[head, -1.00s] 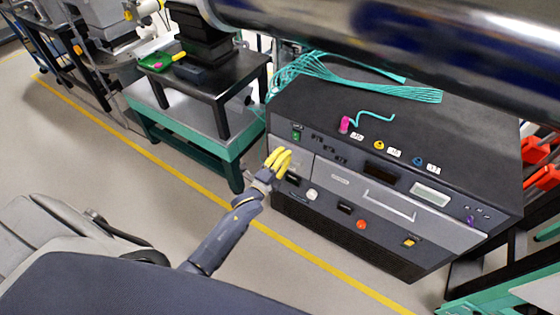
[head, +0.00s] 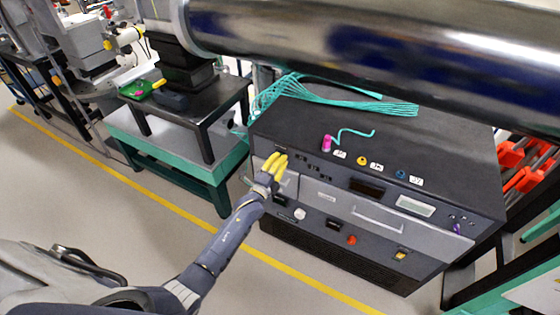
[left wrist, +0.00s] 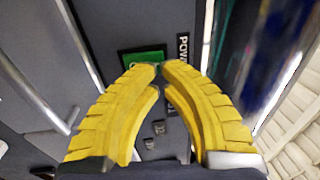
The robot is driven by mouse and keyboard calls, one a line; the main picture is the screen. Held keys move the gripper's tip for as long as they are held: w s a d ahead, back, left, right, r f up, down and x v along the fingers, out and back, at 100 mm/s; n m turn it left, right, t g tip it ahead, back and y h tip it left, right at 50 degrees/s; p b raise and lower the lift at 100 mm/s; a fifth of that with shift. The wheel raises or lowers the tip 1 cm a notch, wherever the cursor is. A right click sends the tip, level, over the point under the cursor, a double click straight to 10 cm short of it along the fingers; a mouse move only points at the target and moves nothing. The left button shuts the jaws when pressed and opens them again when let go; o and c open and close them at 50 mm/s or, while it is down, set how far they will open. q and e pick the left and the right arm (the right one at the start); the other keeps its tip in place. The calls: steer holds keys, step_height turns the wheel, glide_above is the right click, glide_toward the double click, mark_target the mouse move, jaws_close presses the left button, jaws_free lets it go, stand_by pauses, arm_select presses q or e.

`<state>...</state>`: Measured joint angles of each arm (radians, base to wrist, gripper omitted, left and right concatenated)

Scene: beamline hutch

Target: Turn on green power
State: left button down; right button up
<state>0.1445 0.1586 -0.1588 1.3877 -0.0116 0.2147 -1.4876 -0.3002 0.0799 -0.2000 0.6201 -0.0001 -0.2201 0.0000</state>
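The green power switch (left wrist: 143,58) sits in a dark frame on the front panel of the dark equipment cabinet (head: 452,150). A black label (left wrist: 183,48) with white letters, partly hidden and starting "POW", is beside it in the left wrist view. My left gripper (head: 281,157) has yellow fingers and reaches the upper left of the cabinet front, hiding the switch in the head view. In the left wrist view its fingertips (left wrist: 160,67) come together at the lower right edge of the green switch, with nothing between them. Contact cannot be told. My right gripper is not in view.
Pink, yellow and blue plugs or sockets line the cabinet top, with teal cables (head: 330,95) behind. A large shiny metal cylinder (head: 380,50) crosses above the cabinet. A black table (head: 190,108) stands to the left. The floor in front is clear.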

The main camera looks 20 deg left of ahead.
arm_select(q)
steer(key=shift+w, duration=0.1)
steer(key=shift+w+d+r, duration=0.1)
steer(key=shift+w+r, duration=0.15)
steer(key=shift+w, duration=0.15)
steer(key=shift+w+r, duration=0.15)
steer(key=shift+r, duration=0.1)
steer(key=shift+s, duration=0.4)
steer(key=s+a+r, duration=0.1)
steer(key=s+a, duration=0.1)
steer(key=s, duration=1.1)
steer(key=shift+a, duration=0.1)
